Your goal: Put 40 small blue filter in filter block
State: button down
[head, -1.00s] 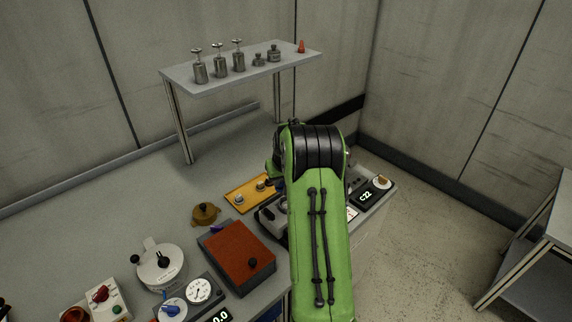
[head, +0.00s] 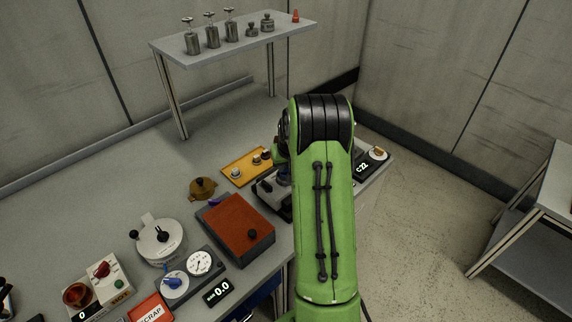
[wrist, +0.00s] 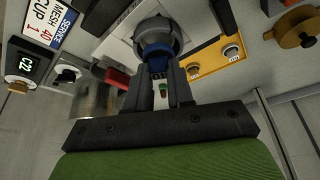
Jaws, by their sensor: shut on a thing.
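My gripper (wrist: 158,73) is shut on a small blue filter (wrist: 154,52), seen in the wrist view between the fingertips. A round grey ring or cup (wrist: 171,27) lies directly beyond the filter, on a pale block that looks like the filter block (wrist: 122,48). The filter overlaps the ring in this view; I cannot tell whether it is inside it or just in front. In the head view my arm hides the gripper and the filter, and only part of the grey block (head: 270,190) shows left of the arm.
A service sign (wrist: 52,22) reads mesh 40, cup 1. A C22 display (head: 362,167) stands right of my arm. An orange tray (head: 243,170) with small knobbed pieces lies left of it. A red-topped box (head: 236,228) stands nearer. A raised shelf (head: 225,45) holds metal weights.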

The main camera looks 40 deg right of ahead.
aim_at(286, 167)
jog(key=shift+f+b, duration=0.6)
jog(key=shift+b, duration=0.15)
dwell(0.8)
jog(key=c, duration=0.9)
grip_release()
jog(key=shift+r, duration=0.1)
jog(key=shift+r+p, duration=2.75)
jog(key=shift+r, duration=1.25)
jog(key=shift+f, duration=0.1)
